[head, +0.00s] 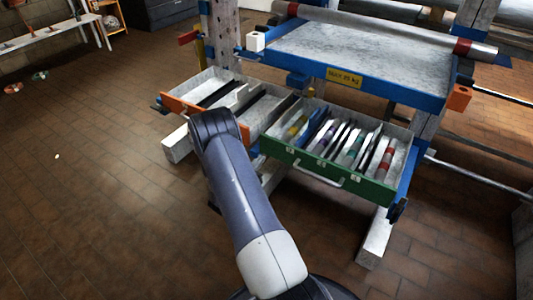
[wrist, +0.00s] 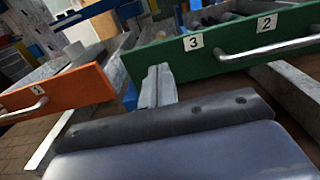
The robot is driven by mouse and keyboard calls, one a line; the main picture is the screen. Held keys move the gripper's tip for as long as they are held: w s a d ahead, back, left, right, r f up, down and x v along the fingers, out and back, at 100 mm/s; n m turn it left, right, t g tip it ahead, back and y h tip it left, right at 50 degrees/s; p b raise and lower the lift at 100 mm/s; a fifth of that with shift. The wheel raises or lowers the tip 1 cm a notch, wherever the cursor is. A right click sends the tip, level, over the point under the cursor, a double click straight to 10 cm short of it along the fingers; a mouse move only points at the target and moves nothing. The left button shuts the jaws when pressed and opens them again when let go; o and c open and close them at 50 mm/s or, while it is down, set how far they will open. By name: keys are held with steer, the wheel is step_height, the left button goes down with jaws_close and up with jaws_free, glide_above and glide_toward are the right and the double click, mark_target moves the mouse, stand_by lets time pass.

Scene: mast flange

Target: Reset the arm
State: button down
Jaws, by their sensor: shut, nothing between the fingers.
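My arm (head: 240,195) reaches forward from the bottom of the head view toward two open drawers. Its far end hides my gripper there. In the wrist view my gripper (wrist: 157,70) shows as two grey fingers pressed together, with nothing between them. It points toward the gap between the orange-fronted drawer (wrist: 60,97) and the green-fronted drawer (wrist: 230,52). I cannot tell whether the fingers touch either one.
The orange drawer (head: 183,104) holds dark and pale long pieces. The green drawer (head: 325,170) holds several coloured-banded pieces and has a bar handle (head: 318,179). A blue-edged table (head: 345,52) stands behind. The brick floor (head: 90,200) at left is mostly clear.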

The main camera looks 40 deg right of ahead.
steer(key=shift+v, duration=2.15)
